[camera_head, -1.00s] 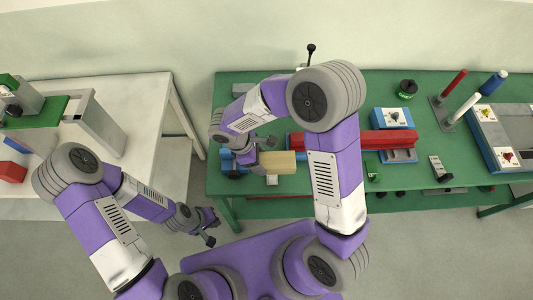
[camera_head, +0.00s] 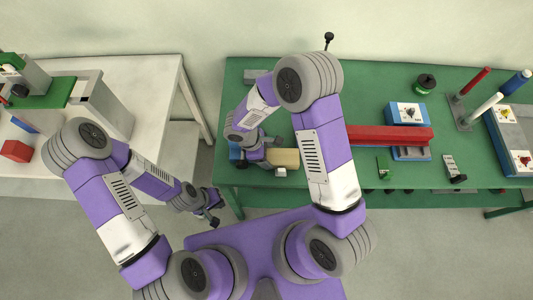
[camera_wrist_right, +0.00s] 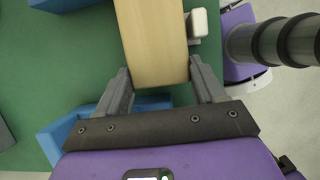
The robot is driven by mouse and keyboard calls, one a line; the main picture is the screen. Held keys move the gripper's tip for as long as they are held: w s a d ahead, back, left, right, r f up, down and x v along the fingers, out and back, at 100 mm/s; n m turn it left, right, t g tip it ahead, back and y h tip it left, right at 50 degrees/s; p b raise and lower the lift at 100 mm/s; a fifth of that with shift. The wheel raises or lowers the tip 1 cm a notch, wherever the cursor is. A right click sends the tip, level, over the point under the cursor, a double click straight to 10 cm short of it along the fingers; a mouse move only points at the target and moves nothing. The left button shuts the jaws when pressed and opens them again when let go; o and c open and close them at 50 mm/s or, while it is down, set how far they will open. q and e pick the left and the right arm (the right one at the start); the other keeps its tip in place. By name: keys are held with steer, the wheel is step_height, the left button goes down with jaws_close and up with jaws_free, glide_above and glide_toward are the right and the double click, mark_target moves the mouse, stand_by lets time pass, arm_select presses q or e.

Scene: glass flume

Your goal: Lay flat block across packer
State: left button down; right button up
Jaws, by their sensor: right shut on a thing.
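A tan, wood-coloured flat block (camera_head: 284,158) is near the front left of the green table. In the right wrist view the block (camera_wrist_right: 153,40) runs away from me between the fingers of my right gripper (camera_wrist_right: 160,82). That gripper (camera_head: 266,153) is shut on the block's near end. A blue piece (camera_head: 235,151) is left of the gripper, partly hidden by it; blue angled parts (camera_wrist_right: 62,132) show beneath the left finger in the wrist view. I cannot tell which thing is the packer. My left gripper (camera_head: 212,209) is open and empty over the floor between the tables.
A long red bar (camera_head: 388,134) and a blue box (camera_head: 406,113) are right of my right arm. A small pale piece (camera_wrist_right: 198,23) is beside the block. Red and white posts (camera_head: 485,108) stand farther right. A white table (camera_head: 150,95) is at left.

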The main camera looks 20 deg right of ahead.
steer(key=o, duration=1.5)
steer(key=shift+c, duration=0.2)
steer(key=p+v, duration=0.1)
steer(key=v, duration=1.1)
